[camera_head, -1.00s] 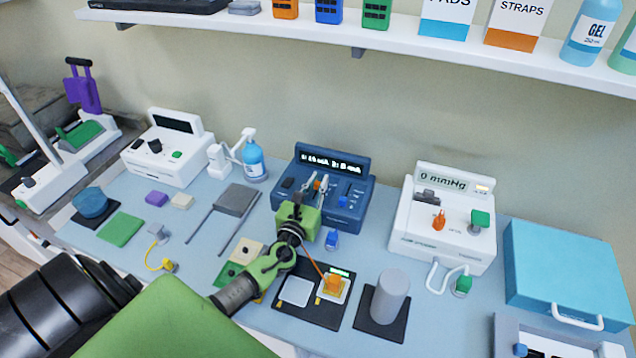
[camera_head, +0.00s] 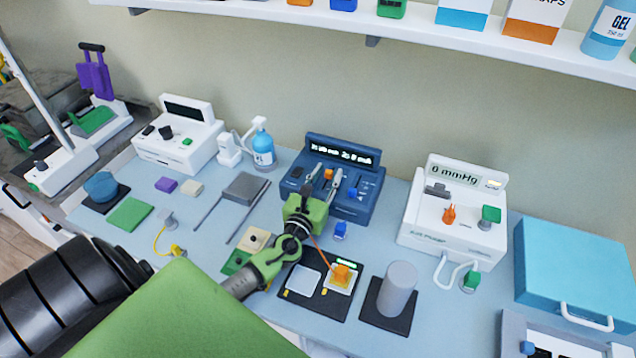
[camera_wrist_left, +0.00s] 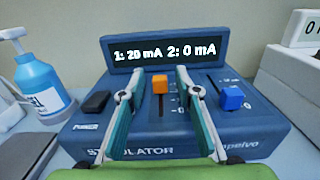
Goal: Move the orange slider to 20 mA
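The blue stimulator (camera_head: 352,205) stands on the table against the wall. Its display (camera_wrist_left: 165,50) reads "1: 20 mA 2: 0 mA" in the left wrist view. The orange slider (camera_wrist_left: 159,84) is high in its slot on the sloped panel, and it also shows in the head view (camera_head: 328,174). My left gripper (camera_wrist_left: 155,85) is open, with one finger on each side of the orange slider and a gap to it on both sides. In the head view my left gripper (camera_head: 325,180) reaches over the stimulator's front. My right gripper is not in view.
A blue slider (camera_wrist_left: 231,98) sits low in its slot, right of the gripper. A black switch (camera_wrist_left: 96,101) is at the left.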

